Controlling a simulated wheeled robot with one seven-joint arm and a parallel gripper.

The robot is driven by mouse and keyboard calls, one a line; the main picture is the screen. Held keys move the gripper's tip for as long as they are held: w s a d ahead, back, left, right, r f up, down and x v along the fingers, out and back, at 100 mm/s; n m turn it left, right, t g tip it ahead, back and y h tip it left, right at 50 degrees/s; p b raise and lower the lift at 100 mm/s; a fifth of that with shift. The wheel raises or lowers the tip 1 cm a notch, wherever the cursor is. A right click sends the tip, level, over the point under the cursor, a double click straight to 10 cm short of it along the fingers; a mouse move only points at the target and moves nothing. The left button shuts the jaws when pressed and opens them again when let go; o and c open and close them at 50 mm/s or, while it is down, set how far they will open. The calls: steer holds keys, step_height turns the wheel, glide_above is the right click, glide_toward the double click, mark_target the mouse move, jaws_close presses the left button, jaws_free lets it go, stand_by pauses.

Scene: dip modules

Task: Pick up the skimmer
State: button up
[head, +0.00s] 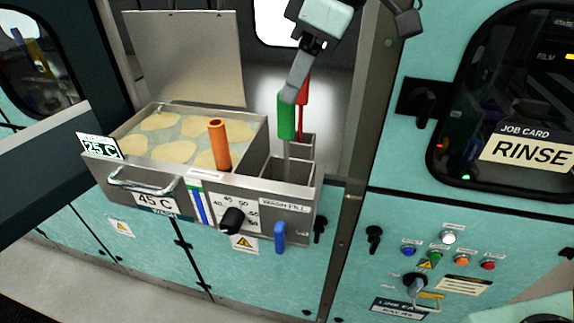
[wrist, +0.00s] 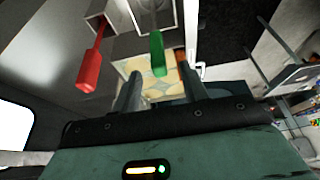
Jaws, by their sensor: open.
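A green-handled tool (head: 287,117) stands upright in a narrow steel well, its thin metal shank going down inside. A red-handled tool (head: 303,92) stands just behind it. Their lower ends are hidden, so I cannot tell which is the skimmer. My gripper (head: 291,92) is at the top of the green handle in the head view; contact is unclear. In the wrist view my gripper (wrist: 162,80) is open and empty. The green handle (wrist: 157,58) shows beyond the fingertips, roughly between them. The red handle (wrist: 90,68) is off to the left.
A steel wash tank (head: 130,172) with liquid and pale floating patches stands left of the wells. An orange cylinder (head: 219,145) rises from its right part. A raised lid (head: 188,55) stands behind. A cabinet post (head: 360,120) is close on the right.

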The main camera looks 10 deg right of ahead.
mark_target(278, 119)
steer(key=shift+p+x, duration=1.25)
steer(key=shift+x, duration=2)
jaws_close()
